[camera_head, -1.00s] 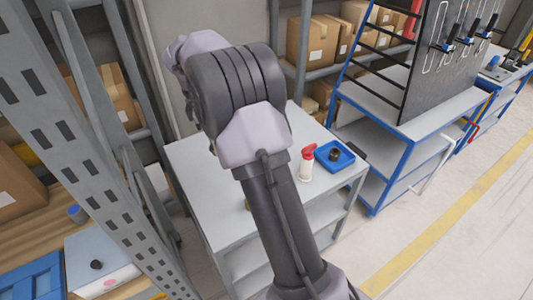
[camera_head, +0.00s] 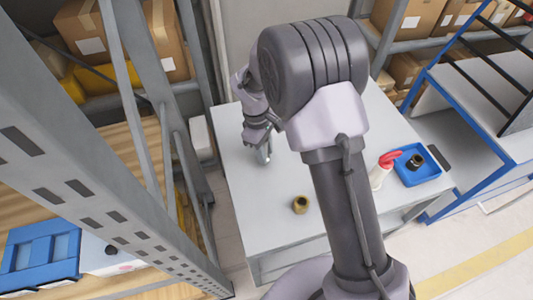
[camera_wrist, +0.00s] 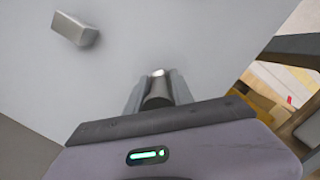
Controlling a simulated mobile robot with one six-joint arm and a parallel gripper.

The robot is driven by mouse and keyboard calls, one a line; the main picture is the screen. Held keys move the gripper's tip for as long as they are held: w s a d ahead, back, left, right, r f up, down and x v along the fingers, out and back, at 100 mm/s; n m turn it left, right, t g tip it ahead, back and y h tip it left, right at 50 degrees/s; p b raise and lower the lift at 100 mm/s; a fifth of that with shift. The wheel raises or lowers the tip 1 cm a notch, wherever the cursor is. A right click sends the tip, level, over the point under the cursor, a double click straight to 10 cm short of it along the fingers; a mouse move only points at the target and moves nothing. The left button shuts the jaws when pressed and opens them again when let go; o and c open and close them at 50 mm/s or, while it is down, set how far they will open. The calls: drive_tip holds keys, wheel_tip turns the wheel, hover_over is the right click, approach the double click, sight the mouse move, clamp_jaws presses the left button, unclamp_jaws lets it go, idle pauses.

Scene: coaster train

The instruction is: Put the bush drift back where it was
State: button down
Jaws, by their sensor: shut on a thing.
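My gripper (camera_head: 258,138) is over the left part of the grey table, with its fingers pointing down. It is shut on a grey metal cylinder, which looks like the bush drift (camera_wrist: 157,95); it sits between the two fingers in the wrist view (camera_wrist: 157,90), with a bright tip. In the head view only a small silvery part shows below the gripper. I cannot tell whether its lower end touches the table. A brass bush (camera_head: 300,205) with a dark hole stands on the table near its front edge.
The grey table (camera_head: 245,190) has free room around the gripper. A blue tray (camera_head: 425,178) with a dark round part and a red-topped white bottle (camera_head: 380,170) are at the right. A grey block (camera_wrist: 78,30) lies on the table. A shelf rack (camera_head: 150,160) stands close on the left.

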drive_tip(key=shift+f, duration=0.1)
drive_tip(key=shift+w+f, duration=0.1)
drive_tip(key=shift+f, duration=0.1)
drive_tip(key=c, duration=1.1)
unclamp_jaws()
drive_tip(key=shift+r, duration=0.1)
drive_tip(key=r+p, duration=0.1)
drive_tip(key=r, duration=0.3)
drive_tip(key=a+r+p, duration=0.1)
drive_tip(key=r+p, duration=0.1)
drive_tip(key=r, duration=0.2)
drive_tip(key=w+r+p, duration=0.1)
drive_tip(key=r, duration=0.3)
drive_tip(key=shift+a+r, duration=0.1)
drive_tip(key=shift+a, duration=0.15)
